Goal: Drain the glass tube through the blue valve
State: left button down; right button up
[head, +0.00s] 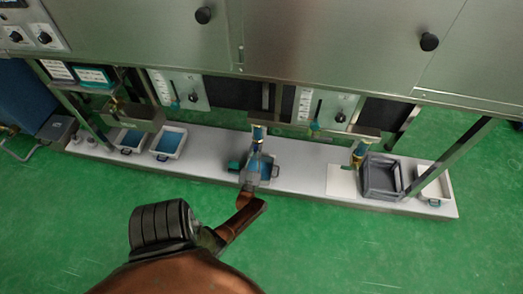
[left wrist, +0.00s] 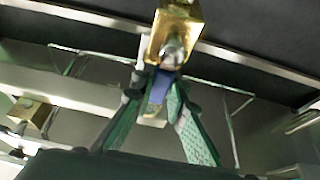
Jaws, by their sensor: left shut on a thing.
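The brass valve (head: 257,132) hangs under the machine near the middle of the head view. In the left wrist view, its brass body (left wrist: 178,30) is large and close at the top, with the blue handle (left wrist: 160,88) below it. My left gripper (head: 252,163) reaches up to it from below. Its green-padded fingers (left wrist: 165,92) are shut on the blue handle. The gripper partly hides the handle in the head view. I cannot clearly make out the glass tube. My right gripper is not in view.
A second brass valve (head: 360,150) hangs to the right, near an empty grey crate (head: 382,177). A white tray with blue contents (head: 168,143) stands left. Green floor is open in front.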

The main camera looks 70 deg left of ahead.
pick_arm(q)
jog(key=shift+s+d+f, duration=0.15)
jog(key=shift+s+f, duration=0.05)
jog(key=shift+f, duration=0.05)
jog(key=c, duration=2.3)
grip_release()
jog(key=o, duration=0.4)
jog(key=shift+w+r, duration=0.15)
jog(key=shift+r, duration=0.05)
jog(key=v, duration=1.2)
